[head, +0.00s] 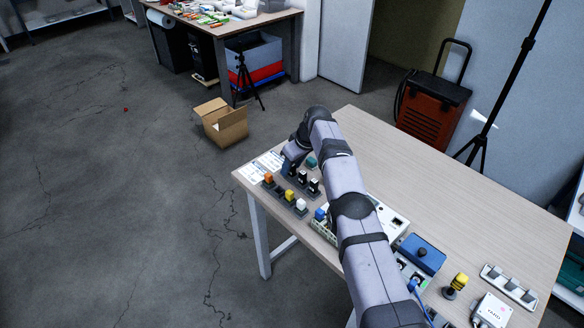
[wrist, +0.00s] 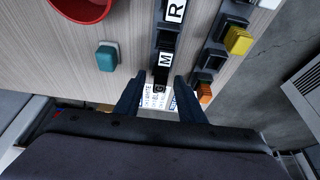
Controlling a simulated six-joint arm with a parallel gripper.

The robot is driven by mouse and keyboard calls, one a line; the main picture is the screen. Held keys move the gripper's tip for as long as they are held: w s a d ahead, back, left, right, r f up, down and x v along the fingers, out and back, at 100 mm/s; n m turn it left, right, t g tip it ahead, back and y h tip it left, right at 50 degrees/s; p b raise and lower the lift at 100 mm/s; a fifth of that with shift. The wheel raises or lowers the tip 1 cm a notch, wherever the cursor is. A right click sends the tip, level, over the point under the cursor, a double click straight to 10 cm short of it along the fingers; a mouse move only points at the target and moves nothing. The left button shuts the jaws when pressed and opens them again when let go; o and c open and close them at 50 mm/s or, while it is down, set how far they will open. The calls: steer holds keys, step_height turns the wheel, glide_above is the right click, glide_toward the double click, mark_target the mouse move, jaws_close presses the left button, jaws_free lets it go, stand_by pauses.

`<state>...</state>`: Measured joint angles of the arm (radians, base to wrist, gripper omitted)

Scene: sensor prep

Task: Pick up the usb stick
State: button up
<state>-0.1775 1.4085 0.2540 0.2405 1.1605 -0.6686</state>
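In the wrist view a row of black blocks carries white labels, with an R block (wrist: 175,10) and an M block (wrist: 165,60). Similar black pieces with white tops (head: 302,177) stand in a dark holder in the head view. I cannot tell for sure which piece is the usb stick. My gripper (wrist: 158,80) is open, its two dark fingers apart on either side of the near end of this row, by a block marked G (wrist: 160,88). No contact shows. In the head view my wrist hides most of the gripper.
A second row holds a yellow piece (wrist: 238,40) and an orange piece (wrist: 205,93), close to my right finger. A teal block (wrist: 106,58) and a red bowl (wrist: 82,8) lie to the left. Printed sheets (head: 260,168) lie at the table corner.

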steer(key=shift+c, duration=0.2)
jaws_close()
step_height(320, 180, up, 3)
steer(key=p, duration=0.2)
steer(key=shift+r+p, duration=0.15)
steer(key=shift+p, duration=0.25)
step_height(320, 180, up, 7)
steer(key=p, duration=0.9)
